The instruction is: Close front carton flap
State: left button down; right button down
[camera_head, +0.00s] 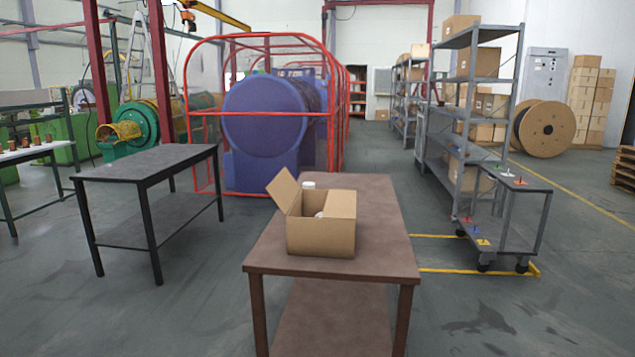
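An open cardboard carton (320,239) stands on the brown table (378,210), near the middle of its top. Its left flap (284,190) stands up and leans outward to the left. A panel on the right side (342,204) also shows, but I cannot tell whether it is a flap or the wall. The front flap cannot be told apart from the front face. A small white item shows inside, mostly hidden by the walls. A white round-topped item (308,185) shows at the carton's back edge; I cannot tell if it is inside or behind. Neither gripper is in view.
A dark table (150,163) stands to the left. A red cage (254,114) around a blue machine (265,115) is behind. A grey shelf (466,150) and a cart (505,177) stand at the right. The brown table's top is clear around the carton.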

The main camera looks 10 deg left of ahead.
aim_at(284, 189)
jog(key=z, duration=0.5)
jog(key=i, duration=0.95)
jog(key=z, duration=0.15)
